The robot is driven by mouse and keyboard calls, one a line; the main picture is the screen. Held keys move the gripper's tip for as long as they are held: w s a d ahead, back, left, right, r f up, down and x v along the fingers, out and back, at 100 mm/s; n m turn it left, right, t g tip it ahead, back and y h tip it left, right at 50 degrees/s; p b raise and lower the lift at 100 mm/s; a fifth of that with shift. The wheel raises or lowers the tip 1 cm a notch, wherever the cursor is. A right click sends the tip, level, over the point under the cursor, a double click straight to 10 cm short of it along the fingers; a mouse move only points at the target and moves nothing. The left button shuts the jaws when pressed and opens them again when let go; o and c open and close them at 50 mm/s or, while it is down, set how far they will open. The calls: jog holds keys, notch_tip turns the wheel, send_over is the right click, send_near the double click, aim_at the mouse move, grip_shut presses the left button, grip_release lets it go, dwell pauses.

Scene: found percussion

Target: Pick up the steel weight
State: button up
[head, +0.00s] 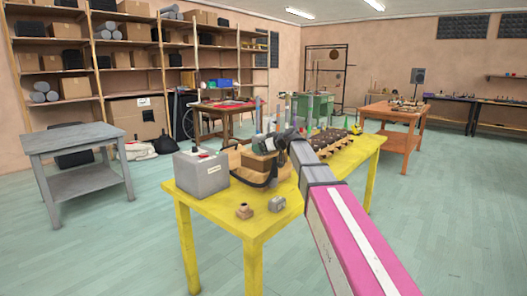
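A small grey metal block with a raised top (277,204), which looks like the steel weight, stands on the yellow table (225,212) near its front edge. A similar brownish piece with a knob-like top (244,211) stands just left of it. My arm reaches in from the lower right over the table. My gripper (272,146) is at its far end, beyond and above the grey block and apart from it. The fingers are small and blend with the clutter behind, so their opening does not show.
A grey labelled box (201,174) stands at the table's left end. Wooden blocks (259,163) and dark straps lie behind the small pieces. Trays of several dark items (325,142) fill the far part. The front corner around the two small pieces is clear. A grey side table (72,138) stands at left.

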jog(key=c, duration=1.2)
jog(key=shift+r, duration=0.15)
